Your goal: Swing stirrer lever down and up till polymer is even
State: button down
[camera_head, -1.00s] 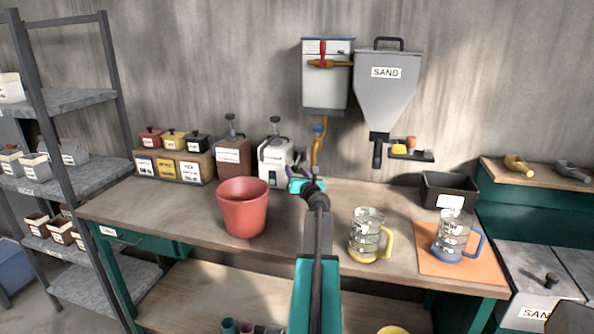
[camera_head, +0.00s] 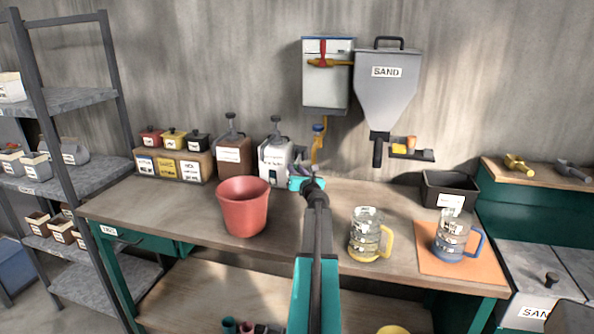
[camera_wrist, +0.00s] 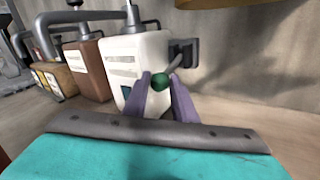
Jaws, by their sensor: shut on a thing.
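The polymer stirrer appears to be the white canister (camera_head: 274,158) with a dark knob on top, standing at the back of the bench; its label is too small to read. In the wrist view the white canister (camera_wrist: 146,60) has a dark bracket on its right side and a grey lever (camera_wrist: 174,66) ending in a green knob. My gripper (camera_wrist: 160,84) is shut on the green knob of the lever. In the head view my arm hides most of my gripper and the lever. The polymer inside cannot be seen.
A brown canister (camera_head: 233,156) stands left of the white one. A red bucket (camera_head: 244,208) is in front of it. Two clear jugs, one with a yellow handle (camera_head: 366,236) and one with a blue handle (camera_head: 452,236), stand to the right. A sand hopper (camera_head: 386,90) hangs above.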

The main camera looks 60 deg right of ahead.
jog(key=shift+w+a+r+p, duration=0.15)
jog(key=shift+r+p, duration=0.75)
jog(key=shift+r, duration=0.65)
jog(key=c, duration=1.5)
grip_release()
jog(key=shift+c, duration=0.2)
jog(key=shift+o, duration=0.4)
jog(key=shift+f, duration=0.1)
jog(key=shift+s, duration=0.2)
jog(key=b+v, duration=0.2)
jog(key=v, duration=1.1)
jog(key=shift+s+a, duration=0.2)
